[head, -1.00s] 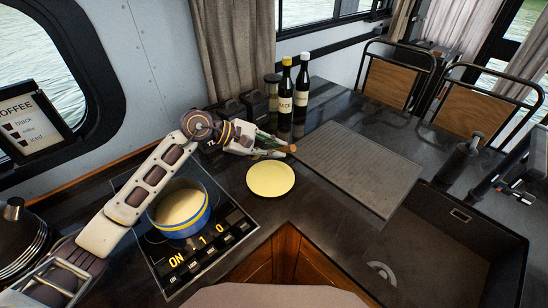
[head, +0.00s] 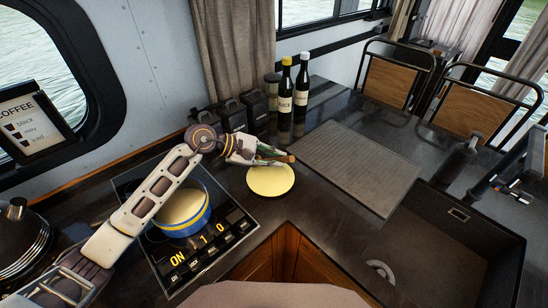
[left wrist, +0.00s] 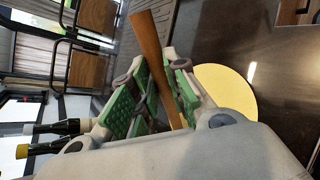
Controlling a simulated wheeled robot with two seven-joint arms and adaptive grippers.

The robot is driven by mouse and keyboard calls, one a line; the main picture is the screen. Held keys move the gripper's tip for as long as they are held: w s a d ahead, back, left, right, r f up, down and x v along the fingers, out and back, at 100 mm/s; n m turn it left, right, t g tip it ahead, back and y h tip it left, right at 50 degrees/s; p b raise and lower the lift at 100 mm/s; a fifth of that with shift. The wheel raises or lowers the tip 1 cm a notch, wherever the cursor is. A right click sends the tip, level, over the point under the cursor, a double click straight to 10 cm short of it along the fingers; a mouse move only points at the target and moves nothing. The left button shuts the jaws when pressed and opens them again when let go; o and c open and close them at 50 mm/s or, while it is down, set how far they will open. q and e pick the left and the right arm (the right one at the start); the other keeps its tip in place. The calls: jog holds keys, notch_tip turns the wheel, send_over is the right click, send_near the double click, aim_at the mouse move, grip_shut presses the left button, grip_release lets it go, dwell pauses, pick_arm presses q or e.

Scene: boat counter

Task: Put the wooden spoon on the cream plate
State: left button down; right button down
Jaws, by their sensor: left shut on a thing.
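My left gripper (head: 272,156) is shut on the wooden spoon, whose brown end (head: 289,158) sticks out past the fingertips. In the left wrist view the spoon (left wrist: 147,40) stands out from between the green finger pads (left wrist: 160,85). The cream plate (head: 271,181) lies flat on the dark counter and is empty. The gripper is above the plate's far edge. In the left wrist view the plate (left wrist: 228,88) shows beside and beyond the fingers. The rest of the spoon is hidden by the gripper. My right gripper is not in view.
A blue and yellow pot (head: 183,222) stands on the hob (head: 215,240) to the left. Two dark bottles (head: 285,100) (head: 301,95) and a jar stand behind the gripper. A ribbed drainboard (head: 355,165) and sink (head: 450,240) are to the right.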

pick_arm(q)
jog(key=shift+f, duration=0.15)
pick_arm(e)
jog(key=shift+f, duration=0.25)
pick_arm(q)
jog(key=c, duration=1.4)
grip_release()
jog(key=shift+r, duration=0.25)
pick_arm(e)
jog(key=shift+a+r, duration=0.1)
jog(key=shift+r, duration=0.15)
